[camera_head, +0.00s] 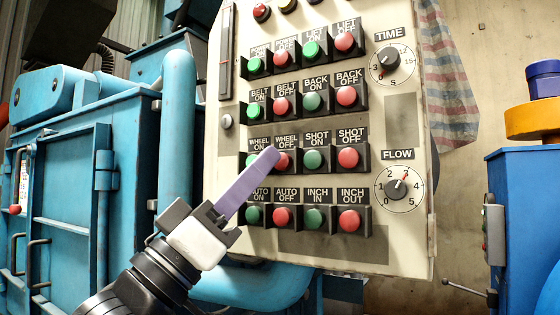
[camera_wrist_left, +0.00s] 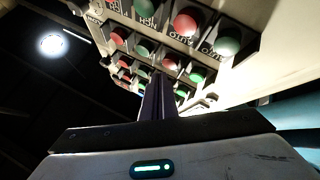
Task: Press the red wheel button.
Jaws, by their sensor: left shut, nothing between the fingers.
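The red WHEEL OFF button (camera_head: 284,161) is in the third row of the cream control panel, right of the green WHEEL ON button (camera_head: 251,160). My left gripper (camera_head: 270,156) is shut and empty, its pale purple fingers pointing up and right. In the head view its tip overlaps the left part of the red button and hides part of the green one. In the left wrist view the fingers (camera_wrist_left: 158,96) end close to the red wheel button (camera_wrist_left: 170,63). I cannot tell whether they touch it. My right gripper is not in view.
Several other red and green buttons sit in black guards around it, with the AUTO OFF button (camera_head: 282,217) just below. The TIME dial (camera_head: 391,63) and FLOW dial (camera_head: 399,189) are at the right. A blue pipe (camera_head: 178,120) runs left of the panel.

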